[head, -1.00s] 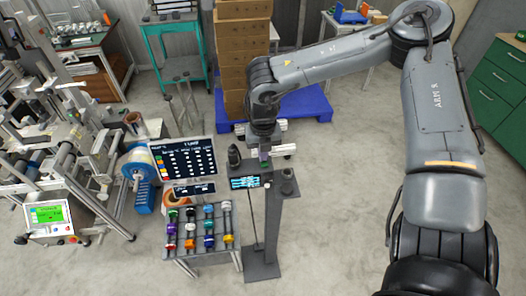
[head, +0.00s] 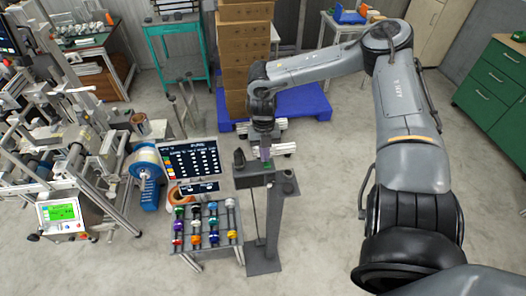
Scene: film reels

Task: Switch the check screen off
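My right gripper (head: 266,162) points down at the stand top, just above and behind the screen. My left gripper is not in view.
A larger lit display (head: 190,158) stands left of the stand, above a rack (head: 208,240) of several coloured reels. A machine with a green-lit panel (head: 62,212) is at left. Boxes (head: 245,50) rise from a blue pallet (head: 305,102) behind. Floor at front right is clear.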

